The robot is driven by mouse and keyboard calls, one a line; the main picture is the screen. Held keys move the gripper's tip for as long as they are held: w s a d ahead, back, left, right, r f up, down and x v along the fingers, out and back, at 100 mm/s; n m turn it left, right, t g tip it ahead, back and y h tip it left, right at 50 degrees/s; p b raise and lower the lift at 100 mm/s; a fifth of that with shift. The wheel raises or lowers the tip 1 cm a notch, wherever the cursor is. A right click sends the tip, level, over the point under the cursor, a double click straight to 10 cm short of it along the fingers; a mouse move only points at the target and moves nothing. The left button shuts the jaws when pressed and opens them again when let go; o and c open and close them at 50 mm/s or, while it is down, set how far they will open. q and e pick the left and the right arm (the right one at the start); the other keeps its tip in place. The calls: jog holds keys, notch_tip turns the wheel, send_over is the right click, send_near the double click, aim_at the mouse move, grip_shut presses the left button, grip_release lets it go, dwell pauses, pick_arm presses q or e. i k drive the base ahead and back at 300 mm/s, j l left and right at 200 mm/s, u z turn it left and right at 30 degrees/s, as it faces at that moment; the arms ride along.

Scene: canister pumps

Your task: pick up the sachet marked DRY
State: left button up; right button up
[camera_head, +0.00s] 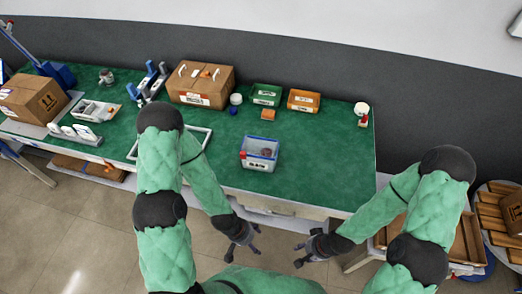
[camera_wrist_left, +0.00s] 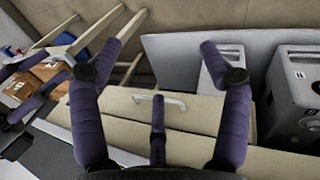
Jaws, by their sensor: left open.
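I cannot make out the word DRY on anything in the head view, so I cannot tell which item is the sachet. Small white pieces (camera_head: 85,131) stand in a grey holder at the left end of the green bench. My left gripper (camera_head: 242,250) is below the bench's front edge, empty and far from the small goods. In the left wrist view its purple fingers (camera_wrist_left: 160,75) are spread wide, with a drawer front and handle beyond them. My right gripper (camera_head: 303,254) is also in front of the bench, near the left one; its finger opening is too small to judge.
The green bench top (camera_head: 320,165) is clear at the right. A labelled grey bin (camera_head: 259,154) stands near its front edge. Cardboard boxes (camera_head: 200,83), a green box (camera_head: 266,95) and an orange box (camera_head: 304,101) stand at the back. A white frame lies behind my left arm.

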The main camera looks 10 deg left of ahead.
aim_at(54, 128)
jog(key=k+j+u, duration=0.4)
jog(key=k+j, duration=0.8)
jog(key=u, duration=1.05)
